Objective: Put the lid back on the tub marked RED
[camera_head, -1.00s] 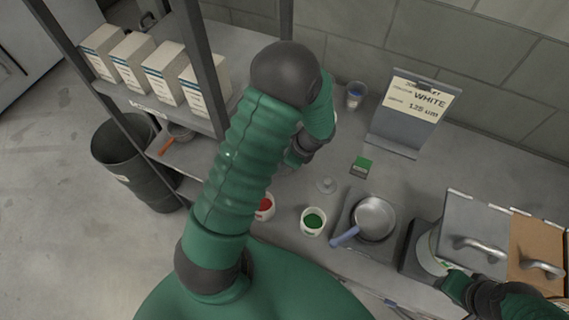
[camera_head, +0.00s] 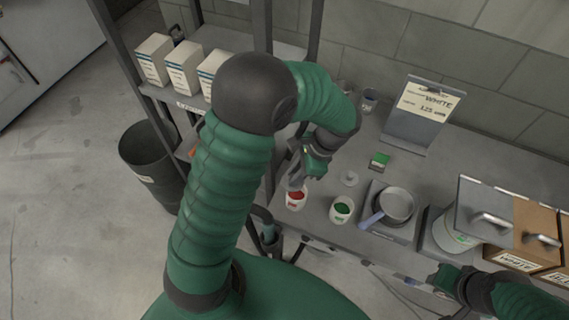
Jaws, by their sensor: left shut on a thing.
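A white tub with red contents (camera_head: 297,203) stands near the counter's front edge, its top at least partly uncovered. My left gripper (camera_head: 296,183) is just above its back rim, pointing down. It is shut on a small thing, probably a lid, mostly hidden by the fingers. A white tub with green contents (camera_head: 342,212) stands open to the right. A pale round lid with a knob (camera_head: 349,179) lies on the counter behind the green tub. My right gripper (camera_head: 442,284) is at the lower right; its fingers are not clear.
A pan (camera_head: 394,206) sits on a plate right of the tubs. A green-and-grey block (camera_head: 379,160), a WHITE sign stand (camera_head: 424,112) and a cup (camera_head: 370,98) are farther back. Lidded bins (camera_head: 493,208) stand at right. A shelf post rises left of the red tub.

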